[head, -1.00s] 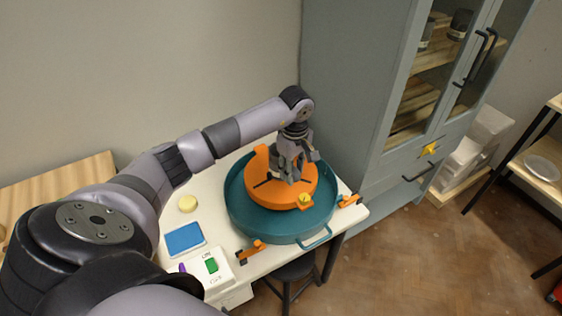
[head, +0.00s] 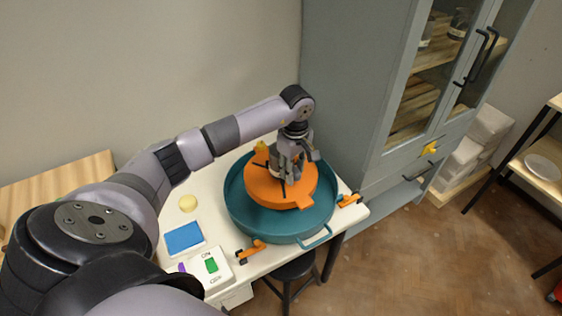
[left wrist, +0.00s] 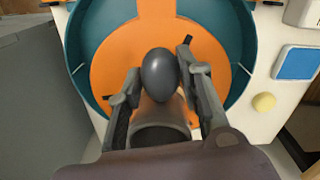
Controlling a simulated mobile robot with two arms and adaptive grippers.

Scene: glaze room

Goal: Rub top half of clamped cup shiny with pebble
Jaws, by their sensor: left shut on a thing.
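A dark grey, egg-shaped pebble (left wrist: 161,74) sits between the fingers of my left gripper (left wrist: 158,66), which is shut on it. A brownish cup (left wrist: 158,112) with a dark opening shows just behind the pebble between the fingers; whether they touch I cannot tell. The orange wheel (head: 272,190) lies inside a round teal basin (head: 240,222) on the white table. Dark clamp pieces show on the wheel. My right gripper is not in view.
A yellow round sponge (head: 188,203), a blue pad (head: 184,238) and a white switch box (head: 211,268) with a green switch lie left of the basin. Orange clips (head: 252,250) sit at the table edge. A grey cabinet (head: 345,100) stands close behind on the right.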

